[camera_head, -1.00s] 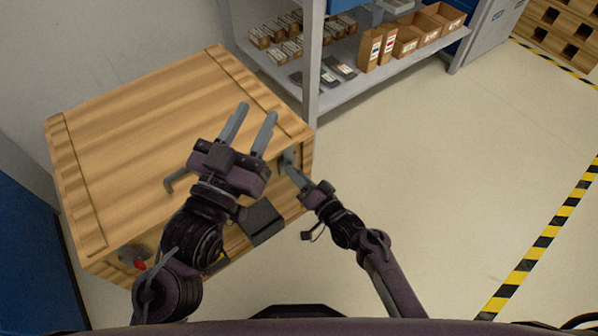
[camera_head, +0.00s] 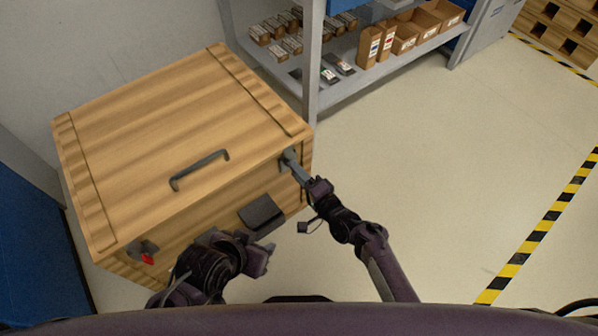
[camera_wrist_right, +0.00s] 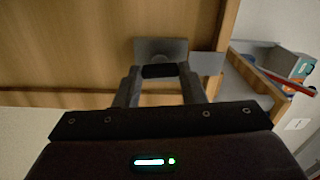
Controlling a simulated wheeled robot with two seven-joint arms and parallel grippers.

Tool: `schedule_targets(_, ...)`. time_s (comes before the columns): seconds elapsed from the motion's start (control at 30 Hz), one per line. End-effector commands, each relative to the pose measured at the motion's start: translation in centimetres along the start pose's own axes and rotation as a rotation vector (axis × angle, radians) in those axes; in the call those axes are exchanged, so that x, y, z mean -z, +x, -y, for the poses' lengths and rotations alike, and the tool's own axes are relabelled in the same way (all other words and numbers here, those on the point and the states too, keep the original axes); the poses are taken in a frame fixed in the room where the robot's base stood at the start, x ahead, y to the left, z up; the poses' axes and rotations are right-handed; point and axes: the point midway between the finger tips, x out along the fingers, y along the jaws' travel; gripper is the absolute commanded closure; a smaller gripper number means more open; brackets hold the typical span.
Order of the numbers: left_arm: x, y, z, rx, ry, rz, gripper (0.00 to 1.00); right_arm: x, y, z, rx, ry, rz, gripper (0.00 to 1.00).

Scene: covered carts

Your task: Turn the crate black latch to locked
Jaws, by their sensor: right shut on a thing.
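The wooden crate (camera_head: 180,110) stands at the left with its lid down. The black latch (camera_wrist_right: 160,71) is at the right end of its front, on a grey plate (camera_wrist_right: 150,47). My right gripper (camera_head: 294,167) is shut on the black latch; the wrist view shows a finger on each side of it. In the head view the gripper mostly hides this latch. A second latch with a red part (camera_head: 147,257) is at the left end of the front. My left gripper (camera_head: 258,262) is low in front of the crate; its fingers cannot be made out.
A grey handle (camera_head: 200,170) is on the lid, and a dark box-like piece (camera_head: 262,214) is on the crate's front. A grey shelf (camera_head: 345,88) with small boxes stands behind at the right. The floor (camera_head: 440,190) to the right is clear.

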Motion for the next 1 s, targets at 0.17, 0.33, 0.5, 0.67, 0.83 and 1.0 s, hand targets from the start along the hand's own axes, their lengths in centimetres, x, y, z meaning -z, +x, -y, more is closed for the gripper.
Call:
schedule_targets(0.17, -0.39, 0.0, -0.01, 0.0, 0.0, 0.017, 0.64, -0.02, -0.08, -0.15, -0.003, 0.012, 0.0, 0.86)
schedule_targets(0.33, -0.4, 0.01, 0.0, 0.0, -0.001, 0.017, 0.64, -0.03, -0.08, -0.16, -0.003, 0.012, 0.0, 0.86)
schedule_targets(0.5, -0.39, 0.01, 0.01, 0.0, -0.001, 0.016, 0.64, -0.03, -0.07, -0.16, -0.003, 0.011, 0.0, 0.57)
schedule_targets(0.67, -0.37, 0.0, 0.02, 0.0, -0.001, 0.016, 0.64, -0.01, -0.05, -0.1, -0.002, 0.01, 0.0, 0.42)
schedule_targets(0.83, -0.36, 0.0, 0.03, 0.0, -0.001, 0.015, 0.64, -0.01, -0.02, -0.05, -0.001, 0.01, 0.0, 0.42)
schedule_targets(1.0, -0.3, -0.33, 0.04, 0.002, -0.003, 0.023, 0.64, 0.03, -0.87, 0.04, -0.002, 0.01, -0.001, 0.42)
